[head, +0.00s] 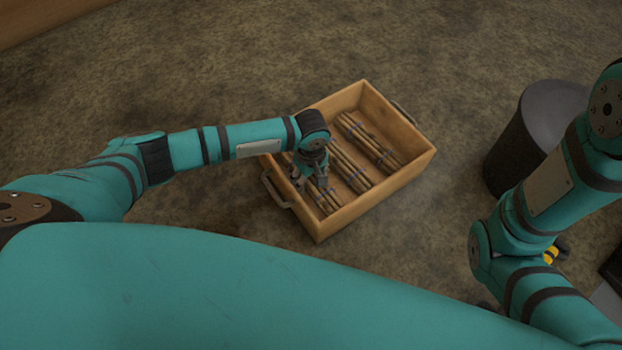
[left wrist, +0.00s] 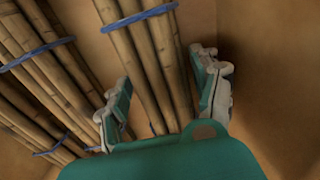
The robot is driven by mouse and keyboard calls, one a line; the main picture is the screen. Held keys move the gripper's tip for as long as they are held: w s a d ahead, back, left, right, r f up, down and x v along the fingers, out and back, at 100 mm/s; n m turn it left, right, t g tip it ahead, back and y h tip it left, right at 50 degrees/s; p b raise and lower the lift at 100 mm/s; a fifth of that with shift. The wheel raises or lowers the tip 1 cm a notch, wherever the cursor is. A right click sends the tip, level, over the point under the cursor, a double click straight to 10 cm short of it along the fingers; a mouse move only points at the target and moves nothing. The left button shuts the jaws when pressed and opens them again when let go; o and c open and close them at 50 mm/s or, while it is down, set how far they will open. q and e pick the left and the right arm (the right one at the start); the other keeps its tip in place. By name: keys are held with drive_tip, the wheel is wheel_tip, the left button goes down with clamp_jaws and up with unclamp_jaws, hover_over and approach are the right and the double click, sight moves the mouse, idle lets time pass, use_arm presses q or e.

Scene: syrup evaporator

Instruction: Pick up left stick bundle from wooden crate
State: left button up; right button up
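The wooden crate (head: 385,191) stands on the ground with three stick bundles lying side by side in it. The left stick bundle (head: 328,204) is nearest the crate's left wall and partly hidden by my left gripper (head: 312,184). My left gripper reaches down into the crate over this bundle. In the left wrist view, the open fingers (left wrist: 163,98) stand on either side of the left bundle (left wrist: 142,52), which is tied with a blue band. Whether the fingers touch it I cannot tell.
The middle bundle (head: 350,172) and right bundle (head: 372,143) lie beside it in the crate. The crate has metal handles, one (head: 275,190) at the left end. A dark cylindrical container (head: 515,140) stands to the right. Open ground surrounds the crate.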

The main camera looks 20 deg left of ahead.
use_arm(q)
drive_tip(key=c, duration=0.8)
drive_tip(key=shift+c, duration=0.2)
